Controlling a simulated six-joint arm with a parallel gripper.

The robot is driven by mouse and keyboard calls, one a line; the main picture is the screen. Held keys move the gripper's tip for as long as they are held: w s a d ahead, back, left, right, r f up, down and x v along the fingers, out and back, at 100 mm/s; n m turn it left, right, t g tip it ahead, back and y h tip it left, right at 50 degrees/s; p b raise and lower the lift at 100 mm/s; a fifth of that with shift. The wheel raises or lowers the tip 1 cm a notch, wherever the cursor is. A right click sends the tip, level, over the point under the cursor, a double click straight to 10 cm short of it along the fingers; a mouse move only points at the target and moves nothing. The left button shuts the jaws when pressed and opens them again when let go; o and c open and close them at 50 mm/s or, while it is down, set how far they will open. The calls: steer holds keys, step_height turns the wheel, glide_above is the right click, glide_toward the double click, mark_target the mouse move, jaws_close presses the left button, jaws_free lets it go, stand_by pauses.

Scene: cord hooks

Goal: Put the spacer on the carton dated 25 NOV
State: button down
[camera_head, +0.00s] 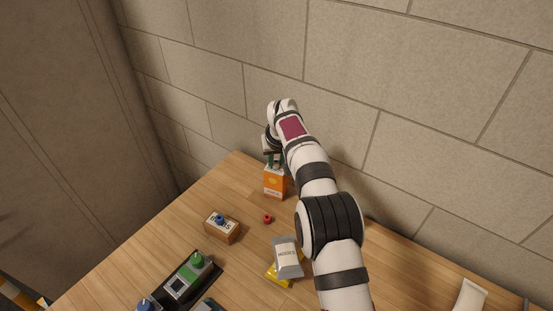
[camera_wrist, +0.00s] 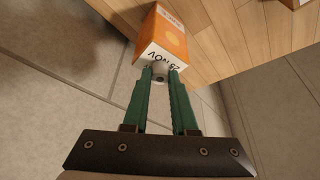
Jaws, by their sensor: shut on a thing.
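The orange and white carton (camera_head: 274,183) stands near the far corner of the table. In the wrist view, the carton (camera_wrist: 164,37) shows "25 NOV" on the white panel facing the camera, upside down. My gripper (camera_wrist: 160,71) is shut on a small pale grey piece with a dark hole, apparently the spacer (camera_wrist: 160,78). It is held between the green fingertips right at the carton's white end. I cannot tell whether the spacer touches the carton. In the head view my gripper (camera_head: 273,160) is just above the carton, and the spacer is not clear there.
A small red piece (camera_head: 267,219) lies in front of the carton. A brown box (camera_head: 222,231) with a blue piece on it stands to the left. A green-topped device (camera_head: 186,281) is front left. The wall is close behind.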

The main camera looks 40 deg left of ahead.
steer(key=c, duration=0.7)
jaws_free()
steer(key=shift+f, duration=0.15)
steer(key=v, duration=1.2)
steer(key=s+d+r+m, duration=0.2)
steer(key=d, duration=0.6)
steer(key=s+d+r+m+g+h, duration=0.1)
steer(key=s+d+r+m, duration=0.1)
steer(key=d, duration=0.6)
steer(key=s+d+r+m, duration=0.2)
steer(key=d+m, duration=0.1)
steer(key=d, duration=0.6)
steer(key=s+d+f+m, duration=0.2)
steer(key=s+d, duration=0.2)
steer(key=s, duration=0.3)
steer(key=s+d+f+m+g, duration=0.1)
steer(key=s+d+f+m, duration=0.2)
steer(key=s+d, duration=0.2)
steer(key=s+d+f+m+g, duration=0.1)
steer(key=s+d, duration=0.4)
steer(key=s, duration=0.6)
steer(key=shift+s+f+m, duration=0.2)
steer(key=shift+f+m, duration=0.45)
steer(key=shift+m, duration=0.15)
